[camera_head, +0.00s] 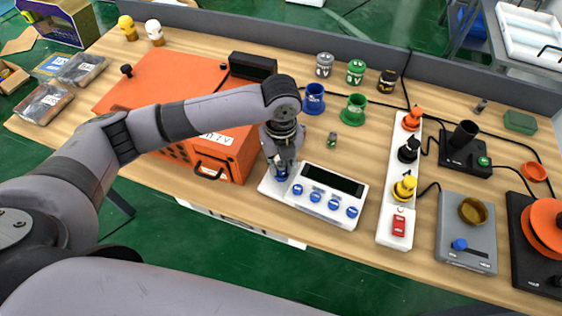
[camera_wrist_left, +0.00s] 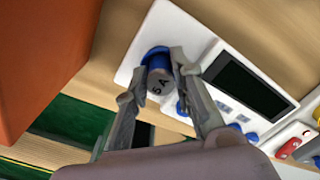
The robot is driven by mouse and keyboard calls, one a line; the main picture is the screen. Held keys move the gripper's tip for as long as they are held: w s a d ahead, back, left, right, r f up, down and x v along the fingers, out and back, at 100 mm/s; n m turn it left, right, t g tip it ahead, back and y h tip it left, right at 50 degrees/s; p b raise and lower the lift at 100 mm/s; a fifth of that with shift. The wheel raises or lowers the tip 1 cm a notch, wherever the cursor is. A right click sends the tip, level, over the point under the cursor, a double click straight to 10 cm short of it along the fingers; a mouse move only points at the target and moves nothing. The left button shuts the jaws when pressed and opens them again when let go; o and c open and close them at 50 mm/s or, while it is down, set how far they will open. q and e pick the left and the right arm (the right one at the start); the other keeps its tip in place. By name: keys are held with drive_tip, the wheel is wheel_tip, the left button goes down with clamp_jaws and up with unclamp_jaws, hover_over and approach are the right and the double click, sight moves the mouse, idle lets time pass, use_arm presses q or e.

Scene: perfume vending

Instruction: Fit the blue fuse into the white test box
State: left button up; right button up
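The white test box (camera_head: 320,205) lies near the table's front edge, with a dark display and a row of blue knobs; it also shows in the left wrist view (camera_wrist_left: 192,38). The blue fuse (camera_wrist_left: 159,84), a grey cylinder marked 5A, stands at the blue ring (camera_wrist_left: 155,54) on the box's left end. How deep it sits cannot be seen. My left gripper (camera_head: 281,166) points down over that end. In the left wrist view its fingertips (camera_wrist_left: 160,78) close in on both sides of the fuse and seem to touch it. My right gripper is not in view.
An orange cabinet (camera_head: 172,84) stands close left of the box. A white strip (camera_head: 395,190) with coloured plugs lies to the right. Blue (camera_head: 313,99) and green (camera_head: 354,110) holders and a small green cylinder (camera_head: 332,139) stand behind. Bare table lies between these and the box.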

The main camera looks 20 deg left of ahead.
sight(281, 164)
use_arm(q)
drive_tip(key=o, duration=0.3)
drive_tip(key=shift+o, duration=0.2)
wheel_tip(281, 164, up, 13)
drive_tip(key=b, duration=0.2)
drive_tip(key=shift+f, duration=0.15)
idle(0.5)
